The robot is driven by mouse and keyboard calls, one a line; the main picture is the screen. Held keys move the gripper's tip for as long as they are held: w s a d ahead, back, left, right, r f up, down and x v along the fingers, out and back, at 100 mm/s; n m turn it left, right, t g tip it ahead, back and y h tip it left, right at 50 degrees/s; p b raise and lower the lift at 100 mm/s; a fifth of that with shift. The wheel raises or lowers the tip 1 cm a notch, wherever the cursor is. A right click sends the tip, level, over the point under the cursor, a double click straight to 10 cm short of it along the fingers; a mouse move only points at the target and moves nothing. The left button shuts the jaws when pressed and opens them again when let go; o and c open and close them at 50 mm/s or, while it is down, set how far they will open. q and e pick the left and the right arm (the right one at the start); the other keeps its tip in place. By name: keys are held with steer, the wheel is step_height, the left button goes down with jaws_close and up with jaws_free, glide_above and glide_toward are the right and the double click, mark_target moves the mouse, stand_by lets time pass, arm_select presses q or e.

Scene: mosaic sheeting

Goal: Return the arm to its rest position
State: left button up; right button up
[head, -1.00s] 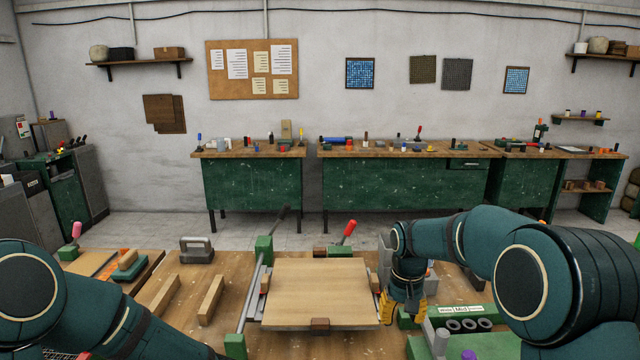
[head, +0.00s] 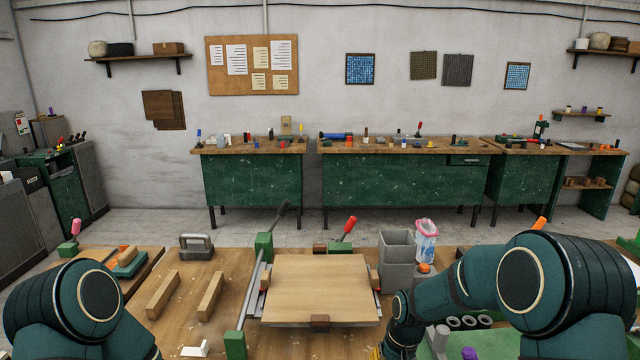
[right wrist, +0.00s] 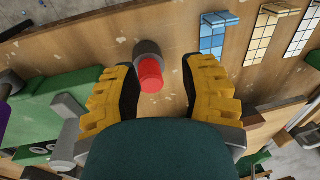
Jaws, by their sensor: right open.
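My right arm (head: 478,282) comes in from the right in the head view, folded with its elbow high and its forearm dropping towards the bottom edge. Only a sliver of yellow of the right gripper shows there, low and right of the clamped wooden board (head: 315,285). In the right wrist view the right gripper (right wrist: 157,78) has its yellow fingers wide apart, with nothing held. A red cylinder with a dark collar (right wrist: 150,72) shows between the fingers, apparently beyond them. My left arm (head: 75,305) is at the lower left; its gripper is out of view.
A grey open bin (head: 397,262) and a clear pink-lidded container (head: 426,240) stand right of the board. A green rack (head: 468,340) lies near my right arm. Wooden bars (head: 163,295) lie at left. Tiled sheets (right wrist: 258,48) show in the right wrist view.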

steer(key=s+a+f+m+t+y, duration=0.1)
steer(key=s+a+f, duration=0.1)
steer(key=s+f, duration=0.55)
steer(key=s+a+f+m+t+y, duration=0.1)
steer(key=s+a+f, duration=0.3)
steer(key=s, duration=0.7)
step_height(320, 180, down, 8)
steer(key=s+b, duration=0.1)
steer(key=b, duration=0.5)
steer(key=shift+s+d+r, duration=0.2)
steer(key=shift+s+d, duration=0.05)
steer(key=shift+d, duration=0.05)
